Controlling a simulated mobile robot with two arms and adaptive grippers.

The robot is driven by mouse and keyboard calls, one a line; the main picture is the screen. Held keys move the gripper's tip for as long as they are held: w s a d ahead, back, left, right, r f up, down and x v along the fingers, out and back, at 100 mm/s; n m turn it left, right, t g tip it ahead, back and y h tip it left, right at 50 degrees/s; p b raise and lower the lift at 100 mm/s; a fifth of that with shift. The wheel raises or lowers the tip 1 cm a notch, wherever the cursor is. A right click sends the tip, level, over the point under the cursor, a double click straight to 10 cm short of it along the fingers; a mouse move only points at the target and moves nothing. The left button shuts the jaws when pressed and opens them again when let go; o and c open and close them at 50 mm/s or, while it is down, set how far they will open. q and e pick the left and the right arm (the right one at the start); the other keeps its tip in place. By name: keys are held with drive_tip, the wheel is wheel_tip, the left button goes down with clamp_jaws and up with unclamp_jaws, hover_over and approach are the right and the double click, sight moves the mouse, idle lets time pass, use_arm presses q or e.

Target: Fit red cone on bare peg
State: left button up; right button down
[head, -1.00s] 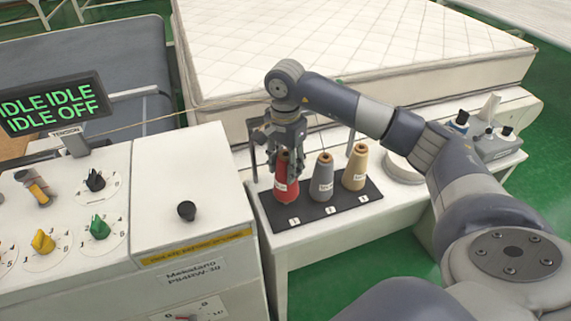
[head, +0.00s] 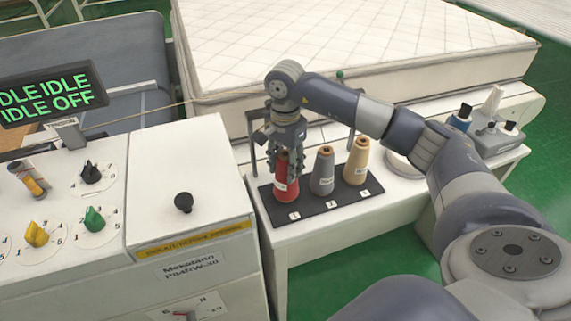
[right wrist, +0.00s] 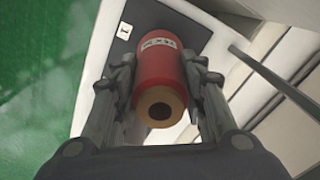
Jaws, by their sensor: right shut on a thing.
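The red cone (head: 286,182) stands upright at the left place of the black peg board (head: 338,204), by the label 1. My right gripper (head: 286,163) comes down over it from above and is shut on its upper part. In the right wrist view the red cone (right wrist: 160,85) sits between both fingers (right wrist: 160,90), its tan top end towards the camera. A grey cone (head: 322,175) and a tan cone (head: 356,163) stand beside it on the board. No bare peg shows; the red cone hides whatever is under it. My left gripper is not in view.
A white machine cabinet (head: 200,185) with knobs stands left of the board. The quilted mattress (head: 350,45) lies behind. Bottles in a grey holder (head: 495,138) stand at the table's right end. A thin metal post (head: 251,140) rises behind the board.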

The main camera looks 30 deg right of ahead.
drive_tip(key=shift+f+b, duration=0.8)
drive_tip(key=shift+f, duration=0.25)
drive_tip(key=c, duration=0.9)
unclamp_jaws()
drive_tip(key=shift+r, duration=0.1)
wheel_tip(320, 180, up, 12)
drive_tip(key=shift+f, duration=0.1)
